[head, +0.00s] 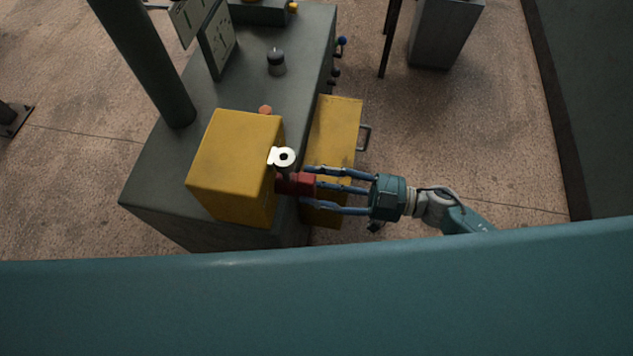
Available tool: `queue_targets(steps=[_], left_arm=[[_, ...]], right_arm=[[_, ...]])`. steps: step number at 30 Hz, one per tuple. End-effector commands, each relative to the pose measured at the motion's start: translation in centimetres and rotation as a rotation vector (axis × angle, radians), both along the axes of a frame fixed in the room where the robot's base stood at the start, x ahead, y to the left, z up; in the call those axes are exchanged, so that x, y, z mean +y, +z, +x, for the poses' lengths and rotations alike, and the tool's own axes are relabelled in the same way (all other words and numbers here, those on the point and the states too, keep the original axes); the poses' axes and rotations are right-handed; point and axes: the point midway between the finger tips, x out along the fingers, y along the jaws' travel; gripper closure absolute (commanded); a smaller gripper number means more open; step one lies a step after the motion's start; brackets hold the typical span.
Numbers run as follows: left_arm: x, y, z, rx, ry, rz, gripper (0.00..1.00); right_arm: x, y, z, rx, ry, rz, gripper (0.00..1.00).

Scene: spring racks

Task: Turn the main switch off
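The main switch appears to be the red block-shaped handle (290,183) on the right side of a yellow box (235,165). A white round tag with a dark centre (284,157) sits just above the handle. My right gripper (303,187) comes in from the right, with its blue fingers pointing left at the handle. The fingers are spread and nearly parallel, with the tips around the handle's outer end. A gap shows by the lower finger; I cannot tell whether any finger touches. My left gripper is out of view.
The yellow box stands on a dark grey machine bench (300,60). A second yellow box with a handle (340,130) is beside it, behind my fingers. A dark post (145,60) rises at left. A grey bin (445,30) stands at the back. Floor at right is clear.

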Motion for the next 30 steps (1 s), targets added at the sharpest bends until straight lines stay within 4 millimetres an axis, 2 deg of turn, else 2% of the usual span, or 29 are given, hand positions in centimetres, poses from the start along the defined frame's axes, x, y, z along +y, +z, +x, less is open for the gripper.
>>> queue_targets(steps=[1,6,19,30], left_arm=[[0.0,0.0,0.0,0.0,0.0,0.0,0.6],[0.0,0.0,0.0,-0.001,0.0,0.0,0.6],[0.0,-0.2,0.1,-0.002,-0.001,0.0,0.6],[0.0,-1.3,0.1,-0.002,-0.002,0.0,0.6]], right_arm=[[0.0,0.0,0.0,0.0,0.0,0.0,0.68],[0.0,0.0,0.0,0.0,0.0,0.0,1.0],[-0.1,-0.1,0.0,-0.061,0.0,-0.017,1.0],[-0.1,0.0,0.0,-0.335,0.001,-0.092,1.0]])
